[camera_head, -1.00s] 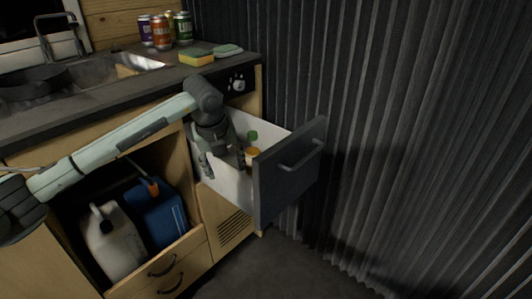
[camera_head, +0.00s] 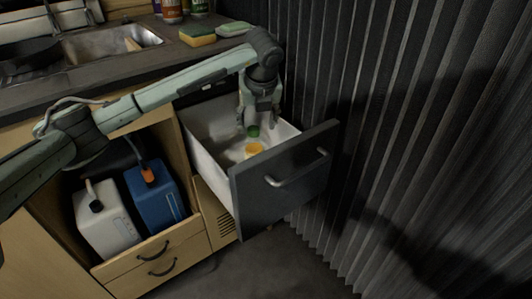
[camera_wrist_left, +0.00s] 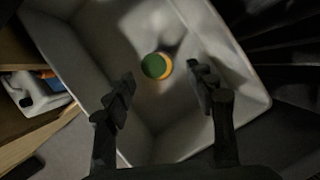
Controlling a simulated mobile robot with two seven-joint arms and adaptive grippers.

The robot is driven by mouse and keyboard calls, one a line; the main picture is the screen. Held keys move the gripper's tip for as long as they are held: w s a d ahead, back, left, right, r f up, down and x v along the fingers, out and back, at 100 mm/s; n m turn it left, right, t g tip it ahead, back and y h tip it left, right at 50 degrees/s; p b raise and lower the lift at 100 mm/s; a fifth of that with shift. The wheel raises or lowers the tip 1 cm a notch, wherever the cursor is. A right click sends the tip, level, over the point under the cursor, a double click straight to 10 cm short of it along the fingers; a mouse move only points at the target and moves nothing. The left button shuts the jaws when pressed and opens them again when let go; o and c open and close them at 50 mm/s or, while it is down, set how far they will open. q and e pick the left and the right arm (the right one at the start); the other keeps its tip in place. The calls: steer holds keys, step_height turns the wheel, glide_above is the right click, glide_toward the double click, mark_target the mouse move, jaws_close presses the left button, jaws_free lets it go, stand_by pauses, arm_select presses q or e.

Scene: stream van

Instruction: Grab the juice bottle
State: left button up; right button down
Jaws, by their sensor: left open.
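The juice bottle (camera_head: 253,149) appears to stand upright in the open drawer, with a green cap on top and an orange-yellow part below. In the left wrist view the green cap (camera_wrist_left: 153,66) hides most of the orange part. My left gripper (camera_head: 259,119) points down into the drawer above the bottle. In the left wrist view its open fingers (camera_wrist_left: 161,84) are empty, and the cap shows between and just beyond the tips, apart from both. My right gripper is not in view.
The white drawer (camera_head: 205,150) has a dark front (camera_head: 285,185) with a handle. A corrugated dark curtain (camera_head: 400,130) hangs to the right. The countertop (camera_head: 150,85) holds a sponge (camera_head: 197,37) and cans. White (camera_head: 105,225) and blue (camera_head: 153,197) jugs stand in the lower cabinet.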

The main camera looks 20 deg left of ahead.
mark_target(256, 134)
arm_select(q)
steer(key=shift+w+a+f, duration=0.1)
steer(key=shift+f, duration=0.25)
steer(key=x, duration=0.3)
steer(key=p+x, duration=0.1)
steer(key=x, duration=0.3)
steer(key=shift+s, duration=0.25)
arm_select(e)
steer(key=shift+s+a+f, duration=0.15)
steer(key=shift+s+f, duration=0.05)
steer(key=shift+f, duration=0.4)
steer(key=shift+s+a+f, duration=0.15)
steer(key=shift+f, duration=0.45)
arm_select(q)
steer(key=shift+c, duration=0.5)
jaws_close()
